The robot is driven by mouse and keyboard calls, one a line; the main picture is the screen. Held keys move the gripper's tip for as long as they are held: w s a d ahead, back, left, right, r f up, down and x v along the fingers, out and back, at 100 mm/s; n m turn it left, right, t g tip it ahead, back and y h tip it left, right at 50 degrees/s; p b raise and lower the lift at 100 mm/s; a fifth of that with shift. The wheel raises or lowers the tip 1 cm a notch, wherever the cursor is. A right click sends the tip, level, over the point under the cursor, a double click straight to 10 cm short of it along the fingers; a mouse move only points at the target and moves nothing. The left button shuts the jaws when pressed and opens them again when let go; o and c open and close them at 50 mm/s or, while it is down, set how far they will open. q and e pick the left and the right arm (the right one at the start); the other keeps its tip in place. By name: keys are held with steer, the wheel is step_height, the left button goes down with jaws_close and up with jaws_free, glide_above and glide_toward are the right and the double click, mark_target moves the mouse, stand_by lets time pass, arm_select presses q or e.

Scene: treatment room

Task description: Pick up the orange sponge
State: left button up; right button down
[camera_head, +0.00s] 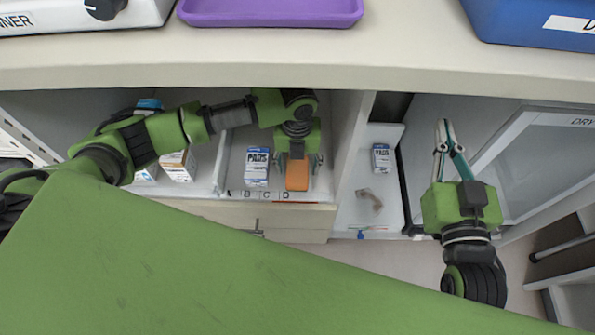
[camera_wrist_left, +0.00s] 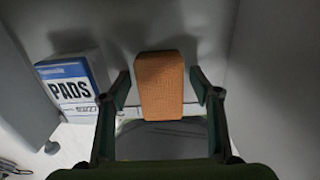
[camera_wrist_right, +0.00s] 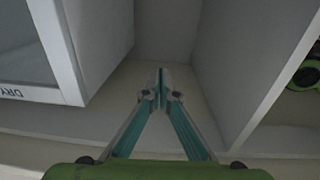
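The orange sponge (camera_head: 297,175) stands in the cabinet bay under the counter, near the letter D on the shelf edge. It also shows in the left wrist view (camera_wrist_left: 160,85). My left gripper (camera_head: 298,160) is open, with one finger on each side of the sponge. In the left wrist view small gaps show between the fingers and the sponge. My right gripper (camera_head: 442,136) is empty, away to the right in front of an open bay. Its fingertips meet in the right wrist view (camera_wrist_right: 160,88).
A white and blue PADS box (camera_head: 257,166) stands just left of the sponge; another small box (camera_head: 381,157) is in the bay to the right. Bay walls and the counter (camera_head: 300,65) above enclose my left arm. A DRY-labelled bin (camera_head: 545,150) is at right.

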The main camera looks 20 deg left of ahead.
mark_target(296, 184)
arm_select(q)
steer(key=c, duration=0.6)
steer(key=shift+r, duration=0.15)
